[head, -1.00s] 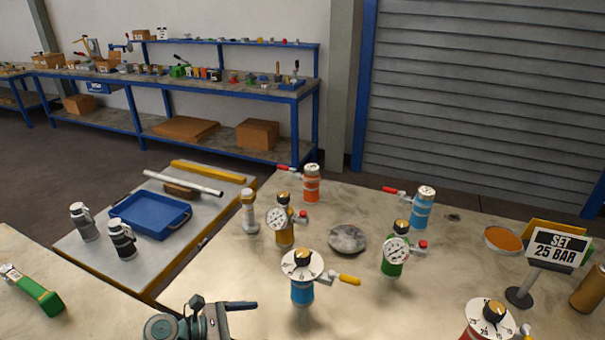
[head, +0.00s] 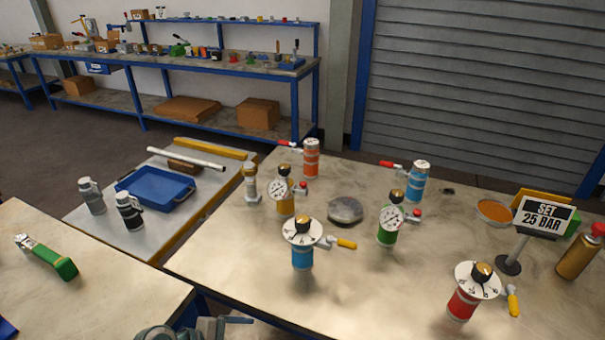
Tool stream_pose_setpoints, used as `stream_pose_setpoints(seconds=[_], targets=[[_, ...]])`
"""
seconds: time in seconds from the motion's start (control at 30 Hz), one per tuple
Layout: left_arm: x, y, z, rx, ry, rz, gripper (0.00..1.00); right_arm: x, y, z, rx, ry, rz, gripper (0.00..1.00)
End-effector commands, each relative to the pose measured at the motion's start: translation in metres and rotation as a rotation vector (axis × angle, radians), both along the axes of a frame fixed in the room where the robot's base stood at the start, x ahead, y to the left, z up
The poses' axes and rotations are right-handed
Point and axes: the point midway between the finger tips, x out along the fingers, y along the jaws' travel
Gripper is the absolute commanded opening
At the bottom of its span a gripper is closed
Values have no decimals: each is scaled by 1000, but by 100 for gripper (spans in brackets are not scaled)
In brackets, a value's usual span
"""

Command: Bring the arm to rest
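Part of my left arm and gripper (head: 205,328) shows at the bottom edge, left of centre, in front of the bench edge. It is cut off by the frame, so its fingers cannot be made out. No object is visible in it. My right gripper is not in view. On the bench (head: 370,285) stand upright vessels with dials or gauges: blue (head: 302,258), yellow (head: 286,207), green (head: 387,236) and red (head: 461,305). Orange (head: 311,160) and light blue (head: 416,183) vessels with red-handled valves stand behind.
A "SET 25 BAR" sign (head: 541,216), an orange-filled dish (head: 494,212) and a brass-coloured cylinder (head: 579,255) stand at right. A grey disc (head: 345,210) lies mid-bench. A green-handled tool (head: 50,260) lies front left.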

Motion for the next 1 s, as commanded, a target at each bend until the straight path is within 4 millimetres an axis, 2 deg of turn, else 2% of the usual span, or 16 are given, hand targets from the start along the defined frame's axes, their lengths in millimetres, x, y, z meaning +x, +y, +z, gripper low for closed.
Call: stream_pose_setpoints(seconds=[0.2,0.3,0.4,0.6,0.93,1.0], targets=[[-62,34,-17,440,-261,-298,85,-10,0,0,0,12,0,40],[-90,55,-18,650,-355,-472,85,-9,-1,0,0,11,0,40],[-109,72,-14,800,-409,-612,85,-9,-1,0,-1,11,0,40],[-138,97,-4,1001,-456,-829,85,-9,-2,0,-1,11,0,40],[-174,131,18,1223,-462,-1119,85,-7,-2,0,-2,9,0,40],[-169,132,2,1218,-456,-1124,85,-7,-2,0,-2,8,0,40]])
